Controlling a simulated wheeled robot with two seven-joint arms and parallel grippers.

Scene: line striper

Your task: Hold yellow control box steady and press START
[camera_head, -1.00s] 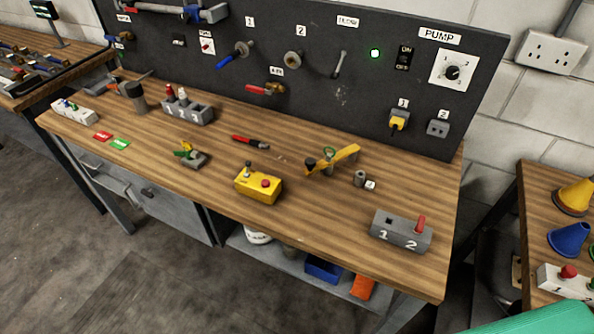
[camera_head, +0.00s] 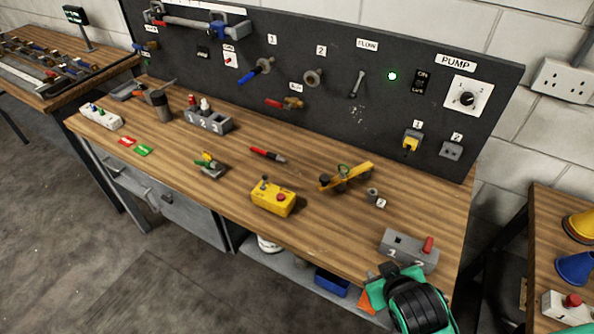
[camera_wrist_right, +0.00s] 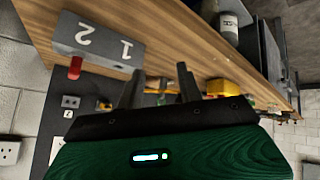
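The yellow control box (camera_head: 274,197) sits on the wooden bench near its front edge. It has a red button (camera_head: 281,197) on top at the right and a small dark upright control (camera_head: 264,183) at the left. No START label is readable. The box also shows, small and partly hidden, in the right wrist view (camera_wrist_right: 222,87). My right gripper (camera_wrist_right: 160,70) is open, its two dark fingers apart with nothing between them. In the head view my green and black right wrist is at the bench's front right, well right of the box. My left gripper is not in view.
A grey block marked 1 and 2 with a red lever (camera_head: 408,249) stands just beyond my right wrist. A yellow lever tool (camera_head: 346,177) and a small grey cylinder (camera_head: 372,194) lie behind the box. The wood between box and grey block is clear.

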